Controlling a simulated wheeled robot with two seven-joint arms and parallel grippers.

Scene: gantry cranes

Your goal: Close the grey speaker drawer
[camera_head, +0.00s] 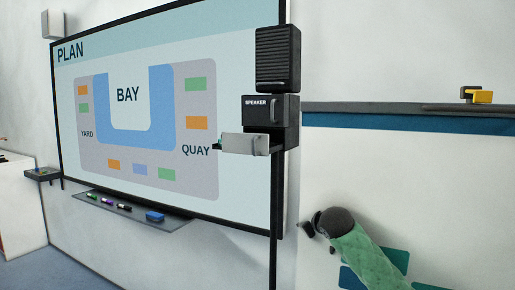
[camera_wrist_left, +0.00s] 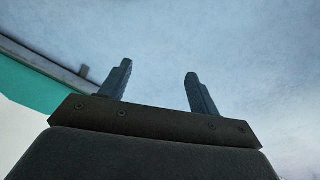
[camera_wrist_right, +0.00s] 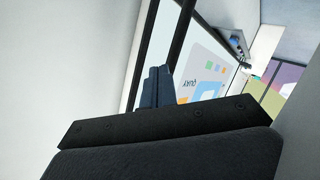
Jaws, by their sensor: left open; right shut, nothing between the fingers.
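The grey drawer (camera_head: 238,144) sticks out to the left from the bottom of the black box labelled SPEAKER (camera_head: 284,108), in front of the whiteboard. It stands open. A small dark and green piece shows at its left end; I cannot tell what it is. My right gripper (camera_head: 306,229) is below and to the right of the drawer, apart from it, at the end of my green-sleeved arm. In the right wrist view its fingers (camera_wrist_right: 157,72) are shut together and empty. My left gripper (camera_wrist_left: 159,68) is open and empty in the left wrist view, outside the head view.
A ribbed black unit (camera_head: 278,56) sits above the speaker box. The whiteboard (camera_head: 230,75) has a pen tray (camera_head: 135,212) with markers and a blue block below it. A ledge (camera_head: 400,108) at right carries a yellow object (camera_head: 477,95). Open space lies between my right gripper and the drawer.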

